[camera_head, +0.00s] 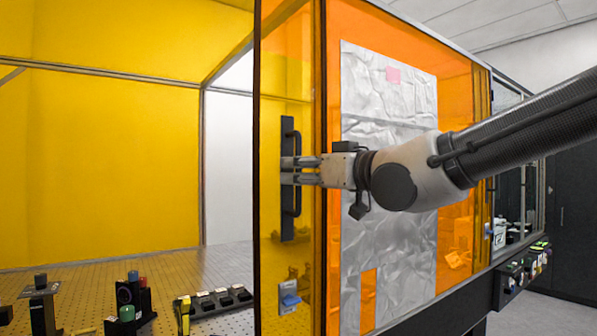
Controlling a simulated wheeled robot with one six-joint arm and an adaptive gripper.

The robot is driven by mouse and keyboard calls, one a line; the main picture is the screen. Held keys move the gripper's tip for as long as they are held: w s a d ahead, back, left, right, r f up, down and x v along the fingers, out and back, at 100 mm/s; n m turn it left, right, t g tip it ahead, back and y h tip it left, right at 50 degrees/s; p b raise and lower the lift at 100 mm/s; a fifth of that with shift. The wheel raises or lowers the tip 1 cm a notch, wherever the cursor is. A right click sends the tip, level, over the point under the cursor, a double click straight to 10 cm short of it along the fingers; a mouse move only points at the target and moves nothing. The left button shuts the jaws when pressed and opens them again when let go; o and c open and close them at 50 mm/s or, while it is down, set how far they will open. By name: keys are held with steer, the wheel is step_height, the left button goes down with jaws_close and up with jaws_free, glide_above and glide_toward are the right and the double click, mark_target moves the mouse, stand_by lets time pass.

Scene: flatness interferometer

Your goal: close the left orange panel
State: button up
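The left orange panel (268,95) is a see-through amber pane in a dark frame, at the left end of the enclosure's front. To its left the front is open and the inside shows directly. A black vertical handle (288,218) is mounted on the panel. My gripper (286,170) reaches in from the right, with its fingertips at the middle of the handle, overlapping it in view. The two fingers lie one above the other with a narrow gap between them. Contact and grip on the handle cannot be made out.
Inside, a perforated optical table (175,262) carries several small mounts and a row of black blocks (215,300). A second orange panel (455,130) with crumpled foil (385,105) stands to the right.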

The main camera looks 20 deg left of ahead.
steer(key=shift+w+a, duration=0.15)
steer(key=shift+a, duration=0.15)
jaws_close()
